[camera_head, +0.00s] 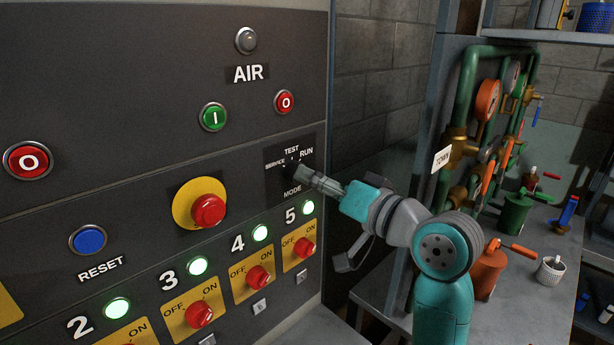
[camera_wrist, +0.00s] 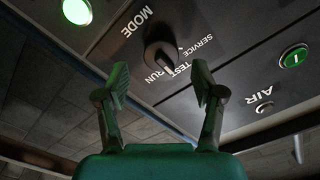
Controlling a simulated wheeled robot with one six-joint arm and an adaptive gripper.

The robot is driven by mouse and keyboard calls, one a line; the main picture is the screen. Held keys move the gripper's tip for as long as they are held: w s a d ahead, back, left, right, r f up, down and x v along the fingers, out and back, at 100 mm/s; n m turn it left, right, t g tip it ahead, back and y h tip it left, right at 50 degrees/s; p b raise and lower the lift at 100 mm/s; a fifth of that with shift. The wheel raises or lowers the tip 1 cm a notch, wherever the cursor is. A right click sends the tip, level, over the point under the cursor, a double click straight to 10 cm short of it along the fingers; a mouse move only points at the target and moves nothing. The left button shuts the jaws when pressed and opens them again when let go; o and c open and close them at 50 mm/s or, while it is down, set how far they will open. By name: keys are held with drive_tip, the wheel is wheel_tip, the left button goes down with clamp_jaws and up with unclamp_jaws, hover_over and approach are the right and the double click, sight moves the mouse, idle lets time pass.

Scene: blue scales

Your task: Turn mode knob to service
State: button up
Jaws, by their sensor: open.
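The black mode knob (camera_wrist: 160,50) is on the dark panel, beside the labels SERVICE, TEST and RUN. In the wrist view it lies just beyond and between my fingertips, with a gap on both sides; I see no contact. In the head view, my gripper (camera_head: 300,172) reaches the mode plate (camera_head: 272,157) from the right and hides most of the knob. My gripper (camera_wrist: 161,80) is open and empty, its two green-tipped fingers well apart.
A yellow-ringed red button (camera_head: 208,209) sits left of the mode plate. A green button (camera_head: 212,116) and a small red button (camera_head: 285,102) are above. Red switches (camera_head: 258,277) with lit green lamps run below. Green pipes (camera_head: 466,90) and a bench stand at right.

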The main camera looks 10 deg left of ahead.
sight(290, 171)
drive_tip(key=shift+x, duration=1.6)
drive_tip(key=shift+s, duration=0.1)
drive_tip(key=c, duration=1.1)
drive_tip(key=shift+c, duration=0.2)
drive_tip(key=shift+n, duration=0.4)
drive_tip(key=n, duration=0.9)
drive_tip(key=shift+a, duration=0.1)
